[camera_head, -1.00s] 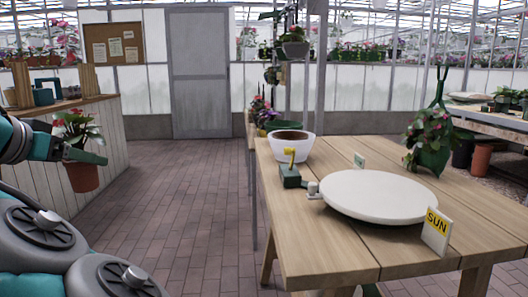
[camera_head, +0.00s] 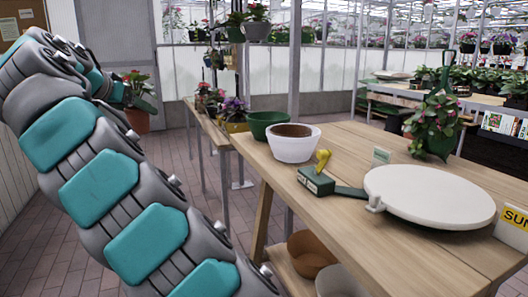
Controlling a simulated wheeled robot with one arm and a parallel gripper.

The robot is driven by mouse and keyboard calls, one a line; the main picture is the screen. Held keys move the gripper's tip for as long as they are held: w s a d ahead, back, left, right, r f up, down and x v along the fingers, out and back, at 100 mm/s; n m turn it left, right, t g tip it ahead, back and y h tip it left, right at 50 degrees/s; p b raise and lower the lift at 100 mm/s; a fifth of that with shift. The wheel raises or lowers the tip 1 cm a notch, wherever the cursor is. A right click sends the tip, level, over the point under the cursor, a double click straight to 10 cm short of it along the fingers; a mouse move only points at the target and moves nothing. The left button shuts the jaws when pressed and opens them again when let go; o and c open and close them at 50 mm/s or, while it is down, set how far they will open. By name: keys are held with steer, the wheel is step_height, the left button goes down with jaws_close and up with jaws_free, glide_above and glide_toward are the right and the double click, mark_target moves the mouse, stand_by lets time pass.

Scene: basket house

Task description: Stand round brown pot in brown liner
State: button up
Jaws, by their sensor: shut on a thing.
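The round brown pot (camera_head: 137,120) holds a leafy plant with red flowers and hangs upright at the left, off the floor. My gripper (camera_head: 120,106) is shut on it; its fingers are mostly hidden behind my arm. A white bowl (camera_head: 292,149) with a brown inside stands at the far left corner of the wooden table; I cannot tell if that brown is a liner or soil. A brown round bowl (camera_head: 312,253) sits on the shelf under the table, apart from the pot.
On the table (camera_head: 335,141) are a white turntable disc (camera_head: 430,196), a green tool with a yellow part (camera_head: 316,182) and a green hanging planter (camera_head: 434,130). A green bowl (camera_head: 267,122) stands behind the white bowl. A pale bowl (camera_head: 340,283) is partly cut off below. Brick floor is open at left.

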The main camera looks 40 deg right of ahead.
steer(key=s+d+r+m+g+h, duration=0.1)
steer(key=s+d+m+g+h, duration=0.1)
steer(key=d, duration=1.8)
steer(key=m+g, duration=0.3)
glide_above(291, 128)
steer(key=s+a, duration=0.4)
steer(key=shift+h, duration=0.3)
steer(key=shift+a+f, duration=0.15)
steer(key=shift+f, duration=4.7)
steer(key=shift+f+b, duration=0.35)
steer(key=shift+b, duration=0.15)
steer(key=shift+f, duration=0.2)
